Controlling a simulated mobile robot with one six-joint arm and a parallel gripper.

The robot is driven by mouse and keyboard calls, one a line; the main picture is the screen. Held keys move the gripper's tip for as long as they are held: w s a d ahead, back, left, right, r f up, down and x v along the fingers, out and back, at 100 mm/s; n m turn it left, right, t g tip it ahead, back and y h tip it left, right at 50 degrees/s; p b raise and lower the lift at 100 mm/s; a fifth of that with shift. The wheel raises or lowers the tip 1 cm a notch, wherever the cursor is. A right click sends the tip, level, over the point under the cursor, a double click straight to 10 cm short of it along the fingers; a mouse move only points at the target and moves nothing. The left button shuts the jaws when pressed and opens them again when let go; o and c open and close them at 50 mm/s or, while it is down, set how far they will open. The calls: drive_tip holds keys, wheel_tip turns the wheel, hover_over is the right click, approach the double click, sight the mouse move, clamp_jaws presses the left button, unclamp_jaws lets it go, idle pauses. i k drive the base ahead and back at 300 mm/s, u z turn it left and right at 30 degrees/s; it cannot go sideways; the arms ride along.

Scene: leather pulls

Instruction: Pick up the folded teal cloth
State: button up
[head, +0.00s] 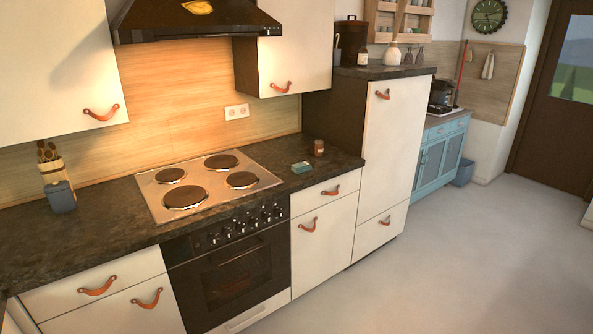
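The folded teal cloth (301,168) is a small flat bundle on the dark countertop, just right of the stove's hotplates and near the counter's front edge. A small brown jar (319,148) stands behind it and to its right, apart from it. My gripper is not in the head view.
A steel hob (209,184) with several dark plates lies left of the cloth. The dark counter (100,224) runs further left to a utensil holder (47,164) and a blue-grey container (61,196). A tall cabinet (386,146) bounds the counter on the right. The floor (430,280) in front is clear.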

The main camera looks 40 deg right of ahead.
sight(298, 168)
drive_tip(key=z, duration=0.1)
drive_tip(key=i, duration=0.95)
drive_tip(key=u, duration=0.05)
